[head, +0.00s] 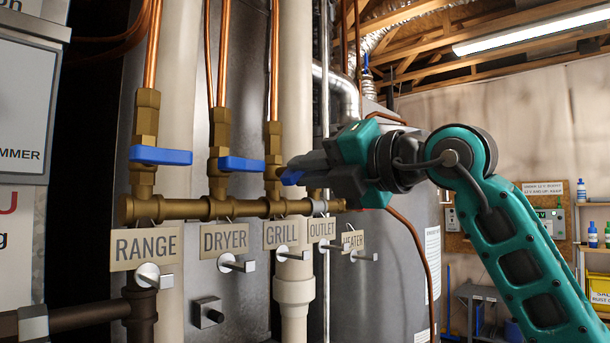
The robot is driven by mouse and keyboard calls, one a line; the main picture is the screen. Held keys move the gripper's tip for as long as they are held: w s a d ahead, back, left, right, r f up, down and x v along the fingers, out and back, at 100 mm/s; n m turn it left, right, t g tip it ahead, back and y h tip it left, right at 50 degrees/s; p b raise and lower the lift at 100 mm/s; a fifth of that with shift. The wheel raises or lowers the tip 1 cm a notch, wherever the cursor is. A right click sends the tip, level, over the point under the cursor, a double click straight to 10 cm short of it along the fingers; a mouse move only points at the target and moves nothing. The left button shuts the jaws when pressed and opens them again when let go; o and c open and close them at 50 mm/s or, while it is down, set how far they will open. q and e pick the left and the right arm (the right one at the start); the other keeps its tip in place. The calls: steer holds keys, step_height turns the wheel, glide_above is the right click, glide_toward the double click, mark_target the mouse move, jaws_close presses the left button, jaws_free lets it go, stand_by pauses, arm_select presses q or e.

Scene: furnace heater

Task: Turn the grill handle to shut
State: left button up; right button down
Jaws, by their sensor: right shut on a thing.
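The GRILL sign (281,234) hangs below the third brass valve from the left (273,150) on the brass pipe. That valve's blue grill handle (290,177) shows only as a short piece, because my right gripper covers the rest. My right gripper (300,170) is shut on the grill handle and comes in from the right, just beside the valve. The handle's full angle is hidden. My left gripper is not in view.
The blue range handle (160,155) and dryer handle (241,164) sit level to the left. Below the brass manifold (180,208) hang the RANGE (146,247), DRYER (224,238), OUTLET and HEATER signs, with metal knobs sticking out. A copper tube runs beneath my right gripper.

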steer(key=m, duration=0.3)
steer(key=m, duration=0.4)
steer(key=c, duration=1)
jaws_free()
steer(key=b+v, duration=0.3)
steer(key=v, duration=0.4)
